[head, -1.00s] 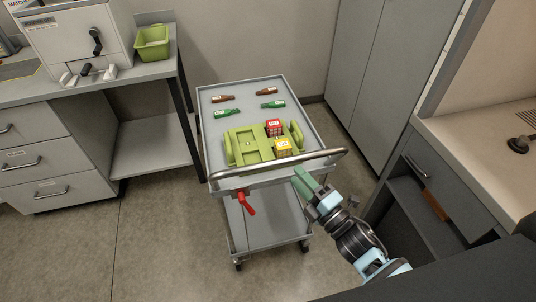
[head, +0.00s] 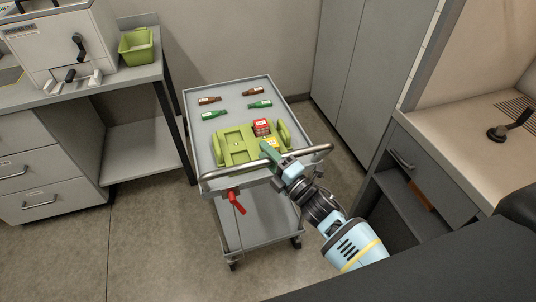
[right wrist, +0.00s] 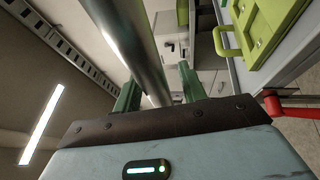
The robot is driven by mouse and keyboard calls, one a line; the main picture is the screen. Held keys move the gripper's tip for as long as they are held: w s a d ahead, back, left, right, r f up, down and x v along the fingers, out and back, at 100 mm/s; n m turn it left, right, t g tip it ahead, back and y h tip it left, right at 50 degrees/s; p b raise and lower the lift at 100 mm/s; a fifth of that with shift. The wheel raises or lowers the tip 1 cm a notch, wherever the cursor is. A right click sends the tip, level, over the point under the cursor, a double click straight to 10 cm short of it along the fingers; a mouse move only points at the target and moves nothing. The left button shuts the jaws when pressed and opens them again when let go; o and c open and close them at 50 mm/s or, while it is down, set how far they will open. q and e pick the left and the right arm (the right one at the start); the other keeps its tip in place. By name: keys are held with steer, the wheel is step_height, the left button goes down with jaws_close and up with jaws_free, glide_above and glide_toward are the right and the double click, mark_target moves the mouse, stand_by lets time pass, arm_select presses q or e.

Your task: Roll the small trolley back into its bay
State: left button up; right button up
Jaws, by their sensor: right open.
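The small grey trolley (head: 228,99) stands on the floor in the head view, with a top tray and a lower shelf. Its metal push handle (head: 225,173) runs along the near side. A red lever (head: 236,203) hangs below the handle. My right gripper (head: 268,151) reaches over the handle, right of its middle. In the right wrist view, the handle bar (right wrist: 128,38) passes between the open green fingers (right wrist: 160,90); I cannot tell whether they touch it. The bay is not clearly identifiable. My left gripper is out of view.
The tray carries several bottles (head: 260,104), a green holder (head: 238,151), a red box (head: 261,127) and a partly hidden yellow box. A workbench (head: 135,75) stands left, a tall cabinet (head: 365,70) behind right, and a counter (head: 465,150) at right. Floor at front left is clear.

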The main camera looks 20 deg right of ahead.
steer(key=shift+c, duration=0.3)
jaws_close()
